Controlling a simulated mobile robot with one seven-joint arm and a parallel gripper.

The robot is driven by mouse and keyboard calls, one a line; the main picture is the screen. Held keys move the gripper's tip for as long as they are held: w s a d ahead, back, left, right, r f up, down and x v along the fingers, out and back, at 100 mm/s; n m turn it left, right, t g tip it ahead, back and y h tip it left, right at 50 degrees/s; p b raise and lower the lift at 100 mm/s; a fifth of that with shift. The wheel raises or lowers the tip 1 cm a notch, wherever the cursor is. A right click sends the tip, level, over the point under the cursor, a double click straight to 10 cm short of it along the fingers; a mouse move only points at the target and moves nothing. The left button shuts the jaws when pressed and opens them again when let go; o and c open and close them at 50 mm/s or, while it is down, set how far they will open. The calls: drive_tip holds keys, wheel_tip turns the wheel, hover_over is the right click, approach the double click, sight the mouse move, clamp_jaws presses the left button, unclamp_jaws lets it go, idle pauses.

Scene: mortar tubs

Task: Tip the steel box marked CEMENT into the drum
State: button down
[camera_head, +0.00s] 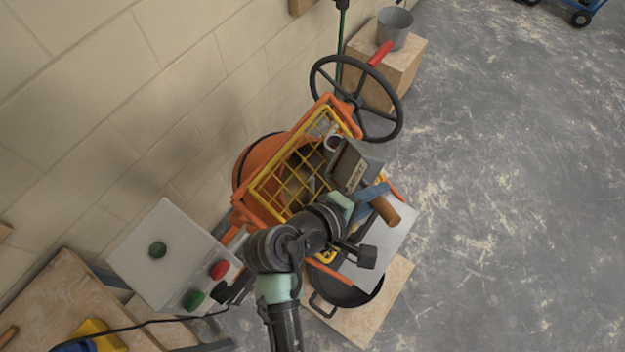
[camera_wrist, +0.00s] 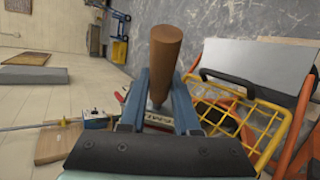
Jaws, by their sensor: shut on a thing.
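The steel box marked CEMENT (camera_head: 352,168) is a grey metal box with a pale label, at the right edge of the drum's mouth in the head view. My gripper (camera_head: 374,193) has blue fingers shut on the box's brown wooden handle (camera_head: 385,210). The wrist view shows the handle (camera_wrist: 165,55) between the blue fingers, with part of the label (camera_wrist: 158,118) beyond it. The orange drum (camera_head: 248,172) has a yellow wire guard (camera_head: 268,183) at its mouth. I cannot tell the box's exact tilt or see its contents. The gripper and wrist hide parts of the drum.
A black handwheel (camera_head: 392,128) stands beside the drum. A control box (camera_head: 150,270) with green and red buttons is at lower left. A grey metal sheet (camera_head: 392,245) and black pan (camera_head: 350,292) lie below the drum. A bucket (camera_head: 396,30) stands on a wooden block. Open floor is at right.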

drive_tip(key=shift+a+r+h+b, duration=0.35)
drive_tip(key=shift+h+b, duration=0.05)
drive_tip(key=shift+b, duration=0.4)
drive_tip(key=shift+s+a+r+n+t+h, duration=0.1)
drive_tip(key=shift+a+r+n+t+h, duration=0.35)
drive_tip(key=shift+a+h, duration=0.3)
drive_tip(key=shift+a+r+h+b, duration=0.15)
drive_tip(key=shift+a+h+b, duration=0.1)
drive_tip(key=shift+a+b, duration=0.15)
drive_tip(key=shift+a, duration=0.2)
drive_tip(key=shift+s+a+r+n+t+h, duration=0.1)
drive_tip(key=shift+a+r+n+t+h, duration=0.05)
drive_tip(key=shift+a+n+t+h, duration=0.2)
drive_tip(key=shift+a, duration=0.25)
